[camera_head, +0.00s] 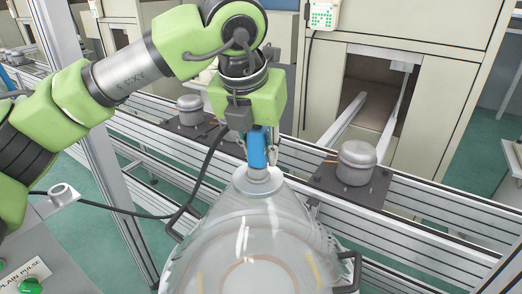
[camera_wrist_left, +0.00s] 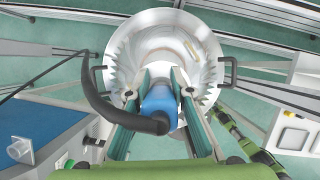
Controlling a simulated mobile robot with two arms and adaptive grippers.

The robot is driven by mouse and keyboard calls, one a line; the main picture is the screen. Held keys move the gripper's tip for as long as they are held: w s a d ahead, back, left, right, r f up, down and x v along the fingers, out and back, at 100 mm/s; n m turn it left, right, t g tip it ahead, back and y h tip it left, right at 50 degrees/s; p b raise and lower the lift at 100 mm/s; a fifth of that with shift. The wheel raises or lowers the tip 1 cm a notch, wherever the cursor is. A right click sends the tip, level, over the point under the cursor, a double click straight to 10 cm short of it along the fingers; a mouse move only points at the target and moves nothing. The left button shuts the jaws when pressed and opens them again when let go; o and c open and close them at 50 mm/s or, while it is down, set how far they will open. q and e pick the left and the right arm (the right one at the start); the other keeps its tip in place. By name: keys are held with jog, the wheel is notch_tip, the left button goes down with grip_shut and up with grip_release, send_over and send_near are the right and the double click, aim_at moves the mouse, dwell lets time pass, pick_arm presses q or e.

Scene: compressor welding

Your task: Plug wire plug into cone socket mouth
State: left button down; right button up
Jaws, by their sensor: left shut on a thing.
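The wire plug (camera_head: 257,147) is blue and upright, with a black cable from its upper end. My left gripper (camera_head: 258,160) is shut on it, fingers on both sides. The plug is right at the narrow grey socket mouth (camera_head: 258,181) on top of a clear cone (camera_head: 240,232). I cannot tell whether its lower end is inside or just above the mouth. In the left wrist view the plug (camera_wrist_left: 160,100) lies between the fingers and hides the mouth; the wide cone (camera_wrist_left: 200,50) shows behind. My right gripper cannot be made out.
The black cable (camera_head: 205,165) hangs left of the cone. The cone has dark side handles (camera_head: 349,272). Metal rails behind carry grey compressors (camera_head: 357,162) on dark plates. A control panel (camera_head: 35,270) stands lower left. A green arm (camera_wrist_left: 238,130) shows right of the cone.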

dwell(0.5)
dwell(0.3)
pick_arm(q)
jog(key=shift+d+m+h+b, duration=0.1)
jog(key=shift+m+h+b, duration=0.2)
jog(key=shift+m, duration=0.5)
jog(key=m, duration=0.2)
jog(key=m+g+h, duration=0.1)
jog(key=m, duration=0.1)
jog(key=shift+s+d+p, duration=0.25)
jog(key=shift+p, duration=0.05)
